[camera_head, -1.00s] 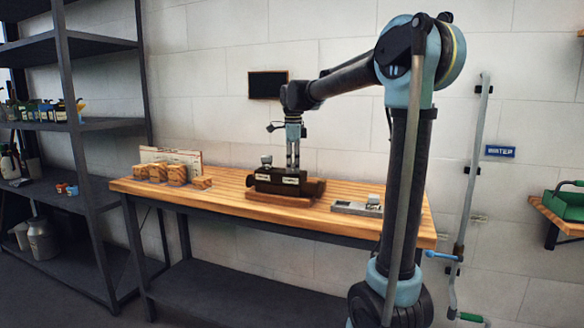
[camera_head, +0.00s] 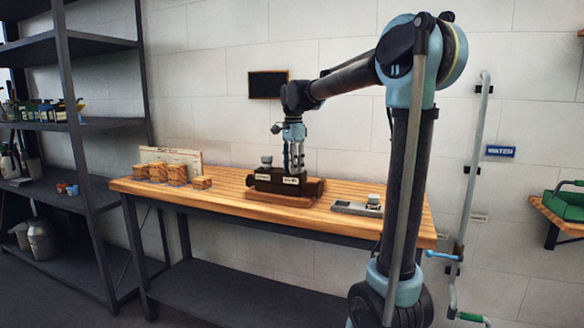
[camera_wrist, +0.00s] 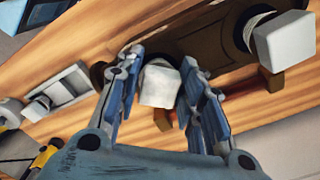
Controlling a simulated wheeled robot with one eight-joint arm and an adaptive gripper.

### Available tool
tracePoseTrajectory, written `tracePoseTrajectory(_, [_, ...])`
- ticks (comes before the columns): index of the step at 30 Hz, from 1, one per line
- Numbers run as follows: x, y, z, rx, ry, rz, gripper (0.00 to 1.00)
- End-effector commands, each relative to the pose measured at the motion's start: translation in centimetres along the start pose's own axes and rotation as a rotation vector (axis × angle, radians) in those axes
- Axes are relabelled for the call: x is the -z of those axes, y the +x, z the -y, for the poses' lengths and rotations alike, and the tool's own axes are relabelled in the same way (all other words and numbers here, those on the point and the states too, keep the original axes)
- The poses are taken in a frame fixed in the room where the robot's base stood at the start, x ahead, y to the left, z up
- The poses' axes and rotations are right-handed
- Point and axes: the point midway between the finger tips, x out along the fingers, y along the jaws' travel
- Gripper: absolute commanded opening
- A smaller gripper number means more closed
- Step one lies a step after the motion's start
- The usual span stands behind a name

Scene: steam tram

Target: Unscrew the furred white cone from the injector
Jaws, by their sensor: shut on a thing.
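The injector (camera_head: 300,187) is a dark body with pale labels, lying on a wooden block on the bench; it also shows in the wrist view (camera_wrist: 195,47). My gripper (camera_head: 294,167) points straight down at the right half of the injector. In the wrist view my gripper (camera_wrist: 160,66) has its fingers on either side of a white, blocky cone (camera_wrist: 160,86) and is shut on it. The cone still sits at the injector, and its join is mostly hidden. A second white piece (camera_wrist: 285,40) stands on the injector's other end, also seen in the head view (camera_head: 266,161).
A grey tray (camera_head: 345,207) with a pale-topped fitting (camera_head: 374,200) lies to the right on the bench (camera_head: 225,186). Several small wooden boxes (camera_head: 177,175) and a pale board stand at the left. Bare bench lies between boxes and injector.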

Motion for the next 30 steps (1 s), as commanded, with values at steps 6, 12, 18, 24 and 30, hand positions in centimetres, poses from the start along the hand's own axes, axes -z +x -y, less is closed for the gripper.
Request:
tracePoseTrajectory(6, [-0.16,0.13,-0.08,0.001,-0.159,0.003,0.02])
tracePoseTrajectory(12, [-0.15,0.13,-0.09,0.001,-0.177,0.002,0.02])
tracePoseTrajectory(18, [-0.15,0.13,-0.11,0.001,-0.201,0.002,0.02])
tracePoseTrajectory(24, [-0.15,0.13,-0.15,0.001,-0.275,0.002,0.02])
tracePoseTrajectory(30, [-0.15,0.07,-0.16,0.001,-0.273,0.002,0.02])
